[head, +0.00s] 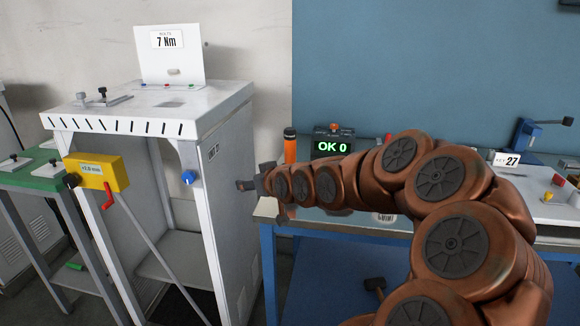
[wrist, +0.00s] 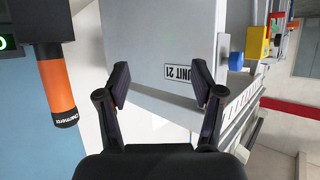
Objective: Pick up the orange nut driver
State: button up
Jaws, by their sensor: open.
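An orange cylinder with a black top (head: 290,147), which looks like the orange nut driver, is at the back left of the blue workbench, left of a counter display. In the wrist view the orange cylinder (wrist: 57,85) is at the left, with dark ends and white lettering on one. My gripper (head: 246,185) is open, left of the bench edge, in front of the white cabinet's side. In the wrist view my gripper (wrist: 164,85) has nothing between its fingers, and the orange cylinder lies outside them to the left.
The white cabinet (head: 226,160) stands close beyond my fingers. The display reading OK 0 (head: 332,147) is right beside the orange cylinder. A yellow box (head: 97,172) with a red handle is on the cabinet's front. My arm covers much of the blue workbench (head: 268,213).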

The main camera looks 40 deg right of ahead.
aim_at(293, 147)
jog(key=s+d+r+t+h, duration=0.1)
jog(key=d, duration=0.3)
jog(key=d+r+m+t+h+b, duration=0.1)
jog(key=d+h, duration=0.1)
jog(key=d, duration=0.3)
jog(key=s+d+r+m+t+h+b, duration=0.1)
jog(key=d+r+t, duration=0.1)
jog(key=d, duration=0.3)
jog(key=shift+s+d, duration=0.2)
jog(key=shift+s, duration=0.15)
jog(key=shift+w+d+r+h, duration=0.1)
jog(key=shift+d+r+h, duration=0.1)
jog(key=shift+h, duration=0.2)
jog(key=shift+p+x, duration=0.4)
jog(key=shift+x, duration=0.55)
jog(key=shift+f+p+x, duration=0.2)
jog(key=shift+p+x, duration=0.05)
jog(key=shift+x, duration=0.65)
jog(key=shift+f+p+x, duration=0.15)
jog(key=shift+p+x, duration=0.1)
jog(key=shift+x, duration=0.65)
jog(key=shift+f+p+x, duration=0.2)
jog(key=shift+p+x, duration=0.05)
jog(key=shift+x, duration=0.7)
jog(key=shift+a, duration=0.1)
grip_shut()
